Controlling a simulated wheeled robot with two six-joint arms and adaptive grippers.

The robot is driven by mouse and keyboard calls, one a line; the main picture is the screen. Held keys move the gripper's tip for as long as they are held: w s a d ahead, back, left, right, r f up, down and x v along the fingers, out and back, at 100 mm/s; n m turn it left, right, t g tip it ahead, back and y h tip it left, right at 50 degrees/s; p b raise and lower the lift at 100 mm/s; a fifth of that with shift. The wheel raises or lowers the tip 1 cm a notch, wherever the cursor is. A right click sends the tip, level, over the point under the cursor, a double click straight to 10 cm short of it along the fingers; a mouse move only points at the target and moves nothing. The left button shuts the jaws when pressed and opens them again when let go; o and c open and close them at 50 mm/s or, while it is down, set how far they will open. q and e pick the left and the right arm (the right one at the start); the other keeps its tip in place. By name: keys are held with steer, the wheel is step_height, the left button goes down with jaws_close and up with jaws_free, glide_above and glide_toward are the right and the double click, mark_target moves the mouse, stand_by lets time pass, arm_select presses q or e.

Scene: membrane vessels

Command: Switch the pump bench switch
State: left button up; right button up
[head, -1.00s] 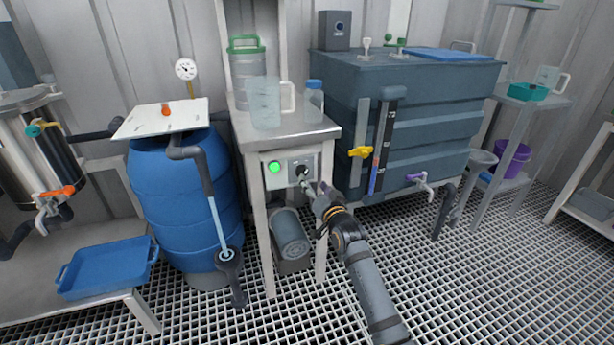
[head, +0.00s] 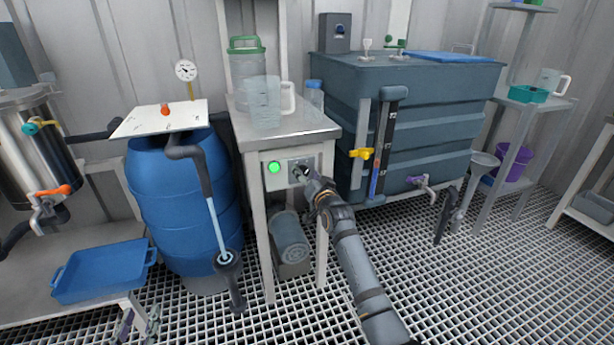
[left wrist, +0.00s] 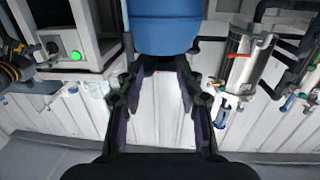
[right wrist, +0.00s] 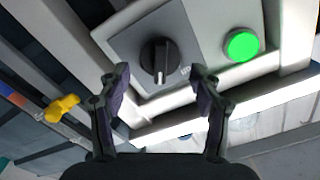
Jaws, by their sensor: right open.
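The pump bench switch is a black rotary knob (right wrist: 158,58) on a grey plate, its white mark pointing down in the right wrist view. A lit green lamp (right wrist: 241,44) sits beside it on the pale panel; it also shows in the head view (head: 274,168). My right gripper (right wrist: 160,80) is open, its fingertips on either side of the knob's lower end; I cannot tell whether they touch it. In the head view my right gripper (head: 303,172) largely hides the knob. My left gripper (left wrist: 158,66) is open and empty; its fingertips show at the lower left of the head view (head: 138,325).
The bench (head: 248,145) carries a clear jug (head: 264,105) and a bottle (head: 314,96) above the panel. A blue barrel (head: 165,225) stands to the left, a grey tank (head: 440,125) with a yellow valve handle (head: 361,153) to the right. The grating floor in front is open.

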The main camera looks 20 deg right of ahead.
steer(key=shift+w, duration=0.25)
steer(key=c, duration=1.1)
steer(key=shift+a+r+n+p, duration=0.15)
steer(key=shift+n+p, duration=0.6)
steer(key=shift+n, duration=0.45)
steer(key=n, duration=0.3)
steer(key=n+p, duration=0.1)
steer(key=shift+a+n, duration=0.25)
steer(key=shift+n, duration=0.15)
arm_select(q)
steer(key=s+f+g, duration=0.5)
steer(key=s+f, duration=0.2)
steer(key=f, duration=0.3)
steer(key=s+d+f+g, duration=0.1)
steer(key=s+f+g, duration=0.5)
steer(key=f, duration=0.4)
steer(key=shift+s+d, duration=0.2)
steer(key=shift+s, duration=0.55)
arm_select(e)
steer(key=n, duration=0.4)
steer(key=shift+a+n, duration=0.2)
steer(key=shift+n, duration=0.1)
arm_select(q)
steer(key=shift+w, duration=0.15)
arm_select(e)
steer(key=shift+f, duration=0.2)
